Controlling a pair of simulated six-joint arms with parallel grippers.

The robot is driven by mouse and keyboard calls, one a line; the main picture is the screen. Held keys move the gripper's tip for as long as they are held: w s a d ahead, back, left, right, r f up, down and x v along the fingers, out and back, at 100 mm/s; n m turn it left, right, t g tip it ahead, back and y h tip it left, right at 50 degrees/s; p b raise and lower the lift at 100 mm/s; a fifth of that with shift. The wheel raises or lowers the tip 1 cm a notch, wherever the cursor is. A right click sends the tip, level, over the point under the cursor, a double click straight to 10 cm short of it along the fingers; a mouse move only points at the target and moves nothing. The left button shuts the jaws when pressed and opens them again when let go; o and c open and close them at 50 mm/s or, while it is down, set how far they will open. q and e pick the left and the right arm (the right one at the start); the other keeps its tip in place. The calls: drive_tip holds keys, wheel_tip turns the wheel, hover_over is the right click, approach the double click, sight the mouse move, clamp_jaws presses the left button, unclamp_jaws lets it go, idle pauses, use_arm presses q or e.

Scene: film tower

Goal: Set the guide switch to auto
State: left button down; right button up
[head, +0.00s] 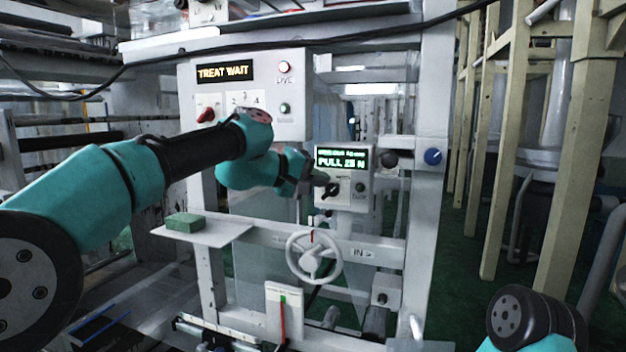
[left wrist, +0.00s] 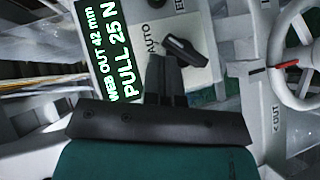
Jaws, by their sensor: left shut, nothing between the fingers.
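The guide switch (head: 330,190) is a black knob on a small white box, below a green-lit display (head: 341,158). In the left wrist view the knob (left wrist: 186,50) is slanted, with one end toward the printed word AUTO (left wrist: 151,38). My left gripper (head: 321,179) is shut and empty at the face of the box. In the left wrist view its fingertips (left wrist: 166,62) are right beside the knob; whether they touch it I cannot tell. My right gripper is out of view.
The wrist display (left wrist: 97,45) reads web out 42 mm, pull 25 N. A white handwheel (head: 314,257) stands below the box. A green block (head: 185,222) lies on a shelf (head: 215,235) at left. A panel (head: 294,115) reading TREAT WAIT and a blue knob (head: 432,157) are nearby.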

use_arm(q)
drive_tip(key=shift+w+a+r, duration=0.15)
drive_tip(key=shift+a+r, duration=0.25)
drive_tip(key=a+r, duration=0.2)
drive_tip(key=shift+w+a+r, duration=0.2)
drive_tip(key=shift+a+r, duration=0.15)
drive_tip(key=shift+a, duration=0.05)
drive_tip(key=s+a+r, duration=0.4)
drive_tip(key=a, duration=0.2)
drive_tip(key=shift+s+a+r, duration=0.2)
drive_tip(key=shift+s+a, duration=0.05)
drive_tip(key=shift+s, duration=0.15)
